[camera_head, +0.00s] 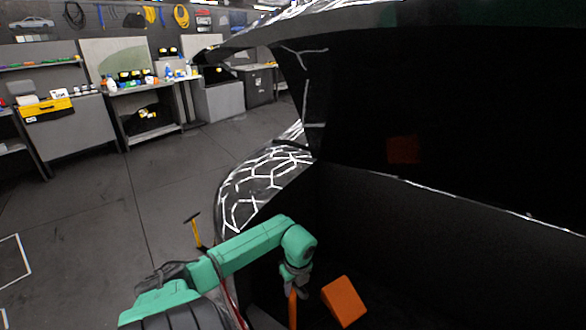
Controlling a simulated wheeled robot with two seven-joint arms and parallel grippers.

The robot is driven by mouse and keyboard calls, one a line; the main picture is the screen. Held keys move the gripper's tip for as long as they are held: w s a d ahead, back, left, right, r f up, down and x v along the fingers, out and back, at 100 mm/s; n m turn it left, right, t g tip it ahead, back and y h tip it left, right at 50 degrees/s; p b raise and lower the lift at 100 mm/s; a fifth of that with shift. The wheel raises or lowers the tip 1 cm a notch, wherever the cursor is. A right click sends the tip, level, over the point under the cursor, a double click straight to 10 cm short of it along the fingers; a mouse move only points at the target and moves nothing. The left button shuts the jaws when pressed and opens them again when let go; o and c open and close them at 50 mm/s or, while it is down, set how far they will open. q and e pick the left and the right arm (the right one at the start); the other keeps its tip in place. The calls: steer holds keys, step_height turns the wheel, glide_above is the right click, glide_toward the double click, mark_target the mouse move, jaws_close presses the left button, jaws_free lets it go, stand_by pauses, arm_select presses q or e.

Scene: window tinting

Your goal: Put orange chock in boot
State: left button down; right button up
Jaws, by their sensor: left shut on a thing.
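My left gripper (296,284) is over the dark open boot (450,255), pointing down. It is shut on an orange chock (293,309), which shows as a narrow upright orange strip below the fingers. A second orange chock (344,302), a block with a slanted face, is just right of the gripper, inside the boot area. Shadow hides what each chock rests on, and I cannot tell whether the held one touches anything. My right gripper is not in view.
The raised boot lid (400,60) hangs above, and the patterned car side (265,180) is left of the opening. A yellow-handled tool (196,231) stands by the car. Workbenches (145,110) line the back left; the grey floor between is clear.

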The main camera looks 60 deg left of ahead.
arm_select(q)
steer(key=c, duration=1)
jaws_free()
steer(key=shift+f, duration=0.1)
steer(key=o, duration=0.4)
steer(key=r, duration=0.4)
steer(key=d+r, duration=0.1)
steer(key=r, duration=0.3)
steer(key=d+r+b, duration=0.1)
steer(key=r, duration=0.3)
steer(key=shift+s+r, duration=0.1)
steer(key=shift+a, duration=0.1)
